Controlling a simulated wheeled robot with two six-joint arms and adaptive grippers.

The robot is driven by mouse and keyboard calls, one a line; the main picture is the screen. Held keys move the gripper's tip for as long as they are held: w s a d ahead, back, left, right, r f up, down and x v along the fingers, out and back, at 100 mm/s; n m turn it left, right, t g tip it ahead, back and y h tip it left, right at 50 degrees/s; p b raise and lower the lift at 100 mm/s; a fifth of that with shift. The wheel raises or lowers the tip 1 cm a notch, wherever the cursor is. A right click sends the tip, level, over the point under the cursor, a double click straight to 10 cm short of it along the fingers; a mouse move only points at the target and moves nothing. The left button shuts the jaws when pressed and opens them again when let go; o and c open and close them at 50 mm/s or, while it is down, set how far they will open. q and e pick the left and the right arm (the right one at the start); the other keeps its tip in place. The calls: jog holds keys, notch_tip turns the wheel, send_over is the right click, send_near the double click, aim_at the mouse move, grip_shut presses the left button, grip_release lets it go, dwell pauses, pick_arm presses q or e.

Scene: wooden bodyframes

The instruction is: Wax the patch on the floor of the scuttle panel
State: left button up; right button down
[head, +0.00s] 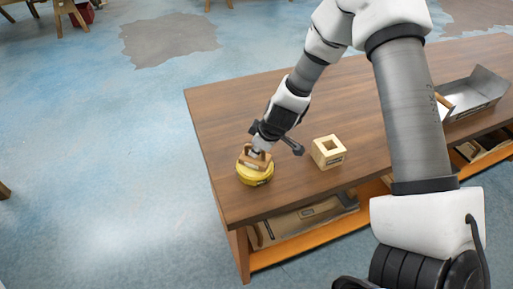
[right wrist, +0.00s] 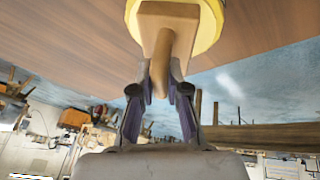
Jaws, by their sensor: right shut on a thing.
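My right gripper (head: 261,149) is shut on a wooden-handled applicator (head: 254,160) near the left front corner of the table. The right wrist view shows its fingers (right wrist: 163,72) on either side of the handle, below a flat wooden block (right wrist: 170,22). The applicator is at a round yellow tin (head: 257,179) on the tabletop; whether it touches what is inside I cannot tell. The tin also shows in the right wrist view (right wrist: 212,22). A grey metal tray-like piece (head: 482,86), likely the scuttle panel, lies at the table's right end. No patch can be made out on it. My left gripper is out of view.
A pale wooden block with a square hole (head: 328,153) stands on the table (head: 230,120), right of the tin. My right arm crosses above the table between the block and the metal piece. The back left tabletop is clear. Items lie on the shelf below (head: 305,222).

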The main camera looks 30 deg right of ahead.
jog(key=shift+f+b, duration=0.35)
jog(key=shift+f, duration=0.1)
dwell(1.4)
notch_tip(320, 180, up, 7)
jog(key=p, duration=0.8)
jog(key=shift+p, duration=0.3)
jog(key=shift+f, duration=0.15)
